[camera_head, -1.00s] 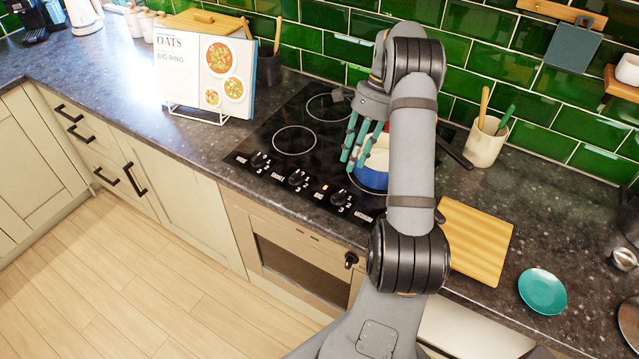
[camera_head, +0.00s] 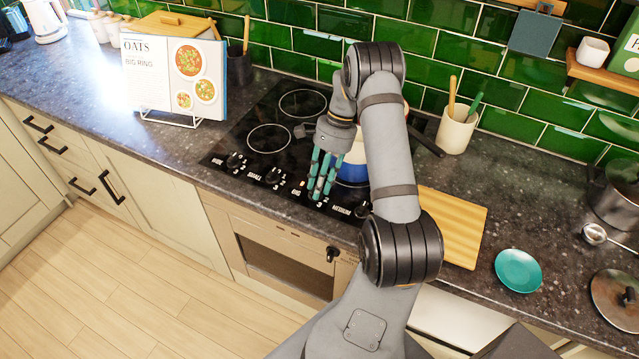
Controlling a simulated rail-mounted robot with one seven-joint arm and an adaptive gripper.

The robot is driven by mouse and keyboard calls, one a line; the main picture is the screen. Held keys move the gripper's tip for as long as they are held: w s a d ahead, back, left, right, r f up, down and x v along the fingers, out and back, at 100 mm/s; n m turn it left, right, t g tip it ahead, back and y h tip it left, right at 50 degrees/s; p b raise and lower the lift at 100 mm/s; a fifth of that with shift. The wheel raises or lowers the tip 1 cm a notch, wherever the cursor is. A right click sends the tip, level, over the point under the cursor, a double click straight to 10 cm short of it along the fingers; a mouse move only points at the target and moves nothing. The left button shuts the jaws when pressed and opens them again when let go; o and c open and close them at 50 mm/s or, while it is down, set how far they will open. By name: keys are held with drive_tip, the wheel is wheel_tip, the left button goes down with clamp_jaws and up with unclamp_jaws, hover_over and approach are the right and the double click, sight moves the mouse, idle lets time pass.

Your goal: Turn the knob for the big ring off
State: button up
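The black hob (camera_head: 240,120) carries a front row of labelled black knobs. The knob for the big ring (camera_head: 319,198), beside the label BIG, is third from the left and partly hidden by my fingers. Its exact setting is not readable. My gripper (camera_head: 321,190) points down with its teal fingers apart, the tips at or just above this knob; I cannot tell whether they touch it. The small-ring knob (camera_head: 275,176) is to its left, and the medium-ring knob (camera_head: 362,210) to its right, close to my arm.
A blue and white pot (camera_head: 352,172) stands on the hob just behind my fingers, partly hidden by my arm. A recipe book (camera_head: 175,80) stands left of the hob. A wooden board (camera_head: 455,225), utensil pot (camera_head: 456,130) and teal plate (camera_head: 518,270) are to the right.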

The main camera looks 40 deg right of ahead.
drive_tip(key=shift+c, duration=1.3)
drive_tip(key=c, duration=0.4)
clamp_jaws()
drive_tip(key=n+g, duration=0.1)
drive_tip(key=n, duration=0.2)
drive_tip(key=shift+w, duration=0.2)
drive_tip(key=o, duration=0.7)
unclamp_jaws()
drive_tip(key=shift+c, duration=0.2)
